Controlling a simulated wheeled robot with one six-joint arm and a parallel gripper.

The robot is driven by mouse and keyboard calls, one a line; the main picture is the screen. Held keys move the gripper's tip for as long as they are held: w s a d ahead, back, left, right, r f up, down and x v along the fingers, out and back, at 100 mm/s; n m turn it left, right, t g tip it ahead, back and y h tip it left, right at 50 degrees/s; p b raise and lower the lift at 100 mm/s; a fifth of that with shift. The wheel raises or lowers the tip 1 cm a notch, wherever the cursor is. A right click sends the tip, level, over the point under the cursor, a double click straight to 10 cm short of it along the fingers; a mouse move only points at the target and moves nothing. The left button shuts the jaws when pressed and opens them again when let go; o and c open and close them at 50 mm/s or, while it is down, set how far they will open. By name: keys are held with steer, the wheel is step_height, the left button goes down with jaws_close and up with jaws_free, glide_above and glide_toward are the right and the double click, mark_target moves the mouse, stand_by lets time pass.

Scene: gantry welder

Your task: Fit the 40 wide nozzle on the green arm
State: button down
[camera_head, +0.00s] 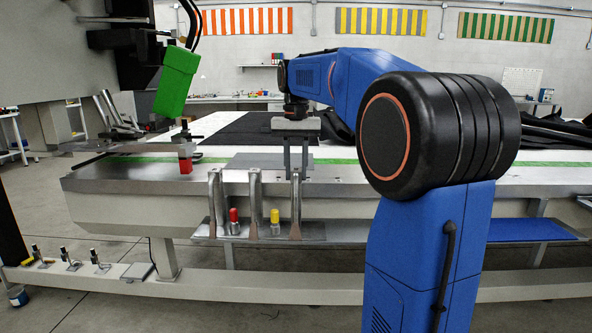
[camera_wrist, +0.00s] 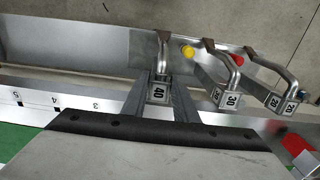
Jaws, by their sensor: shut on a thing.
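My gripper (camera_head: 297,176) is shut on the nozzle labelled 40 (camera_head: 296,210) at the table's front edge. In the wrist view, my gripper's fingers (camera_wrist: 161,82) lie on either side of its square block (camera_wrist: 158,94), and its bent grey pipe (camera_wrist: 165,52) points away from the label. In the head view the nozzle's foot is at the front shelf; I cannot tell whether it rests there. The green arm (camera_head: 177,80) hangs at the upper left, tilted, apart from my gripper. Nozzles labelled 30 (camera_wrist: 232,98) and 20 (camera_wrist: 285,100) stand beside the held one.
A red cap (camera_head: 233,215) and a yellow cap (camera_head: 275,216) stand on the shelf (camera_head: 318,231) between the nozzles. A red block (camera_head: 185,165) sits on the table (camera_head: 130,177) below the green arm. A numbered scale (camera_wrist: 55,102) runs along the edge.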

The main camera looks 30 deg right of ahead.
steer(key=c, duration=1.4)
jaws_free()
steer(key=shift+f, duration=0.15)
step_height(320, 180, up, 17)
steer(key=shift+d+r, duration=0.2)
steer(key=shift+d, duration=0.2)
